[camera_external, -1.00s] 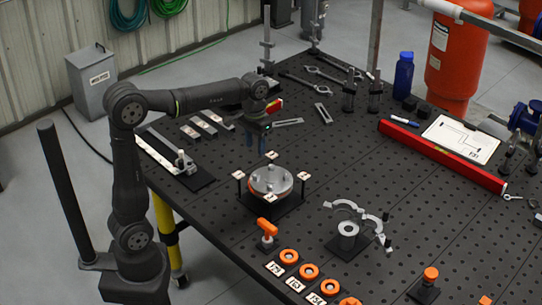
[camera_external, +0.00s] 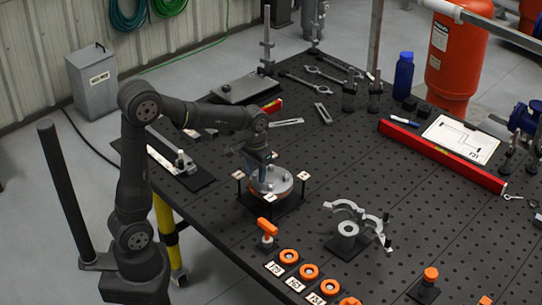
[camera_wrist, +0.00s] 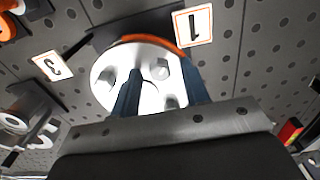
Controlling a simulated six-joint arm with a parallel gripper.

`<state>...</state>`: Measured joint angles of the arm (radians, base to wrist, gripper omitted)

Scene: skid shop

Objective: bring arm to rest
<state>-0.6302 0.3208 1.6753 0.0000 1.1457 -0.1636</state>
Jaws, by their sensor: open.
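My gripper (camera_external: 258,174) is just above the round metal flange (camera_external: 271,181), at its back left in the external view. In the wrist view my gripper (camera_wrist: 163,92) shows two blue fingers spread apart in front of the flange (camera_wrist: 118,68), with nothing between them that I can tell is held. The flange has bolts on its face and an orange ring under it. It sits on a black base plate (camera_external: 284,207) with numbered tags on posts around it. Whether the fingertips touch the flange or its bolts cannot be told.
An orange-handled valve piece (camera_external: 267,230) and several orange rings (camera_external: 308,271) stand near the front edge. A grey clamp fixture (camera_external: 348,230) is to the right. A red level (camera_external: 440,157) and a blue bottle (camera_external: 403,75) are farther right. Perforated table (camera_external: 420,220) is free at right.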

